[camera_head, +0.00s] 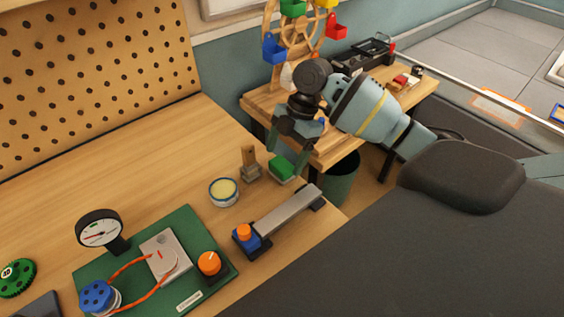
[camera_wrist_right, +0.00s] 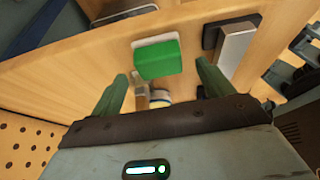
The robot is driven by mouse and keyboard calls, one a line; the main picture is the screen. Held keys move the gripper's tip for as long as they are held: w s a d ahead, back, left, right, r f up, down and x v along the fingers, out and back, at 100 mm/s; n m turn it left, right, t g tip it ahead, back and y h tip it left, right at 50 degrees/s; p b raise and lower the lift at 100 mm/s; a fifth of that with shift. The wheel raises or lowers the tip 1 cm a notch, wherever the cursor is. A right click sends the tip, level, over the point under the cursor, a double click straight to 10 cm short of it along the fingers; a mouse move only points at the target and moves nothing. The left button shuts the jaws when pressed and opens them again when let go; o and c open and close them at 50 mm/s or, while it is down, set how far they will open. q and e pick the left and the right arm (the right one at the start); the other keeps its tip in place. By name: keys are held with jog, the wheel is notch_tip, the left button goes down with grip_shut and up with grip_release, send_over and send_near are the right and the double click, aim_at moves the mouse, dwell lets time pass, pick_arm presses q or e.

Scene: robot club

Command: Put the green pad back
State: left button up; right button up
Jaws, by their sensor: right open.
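The green pad (camera_head: 281,168) is a small green block with a pale underside. It is at the workbench's right edge, beside a small wooden piece on a grey base (camera_head: 250,169). My right gripper (camera_head: 288,158) reaches down over the pad, its fingers apart. In the right wrist view the pad (camera_wrist_right: 158,60) shows just ahead of the open fingertips (camera_wrist_right: 163,72), between their lines, with nothing gripped. I cannot tell whether the fingers touch it. My left gripper is not in view.
A round tin with yellow contents (camera_head: 223,192) and a metal bar with a blue end and orange knob (camera_head: 275,217) are close by. A green board with a gauge (camera_head: 185,275) lies in front. Behind stands a side table (camera_head: 338,148) with a toy wheel (camera_head: 297,38). The workbench's left-middle is clear.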

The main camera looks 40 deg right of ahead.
jog(key=v, duration=0.8)
jog(key=shift+r, duration=0.2)
